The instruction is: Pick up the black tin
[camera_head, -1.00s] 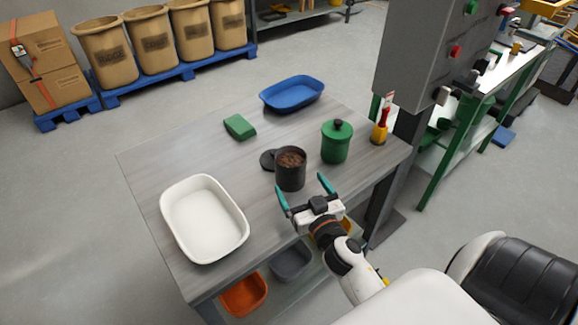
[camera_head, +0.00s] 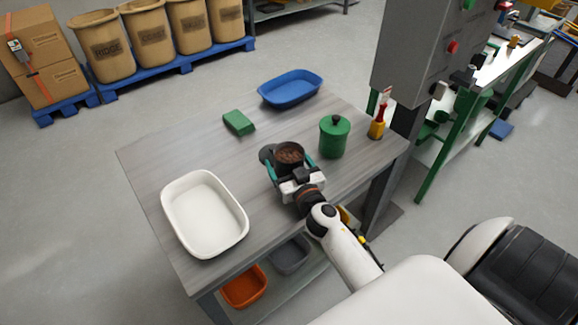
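The black tin (camera_head: 290,152) stands upright and open on the grey table, filled with brown contents. A dark round lid (camera_head: 266,153) lies beside it on the left, partly hidden. My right gripper (camera_head: 287,165) is at the tin's near side, with one teal finger on each side of it. The gripper body hides the tin's lower part. I cannot tell whether the fingers touch the tin's wall. My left gripper is not in view.
A green lidded canister (camera_head: 333,138) stands close to the right of the tin. A green block (camera_head: 239,123), a blue tray (camera_head: 290,88), a white tray (camera_head: 166,211) and a red-handled tool (camera_head: 378,122) are also on the table (camera_head: 150,160). The table's left middle is clear.

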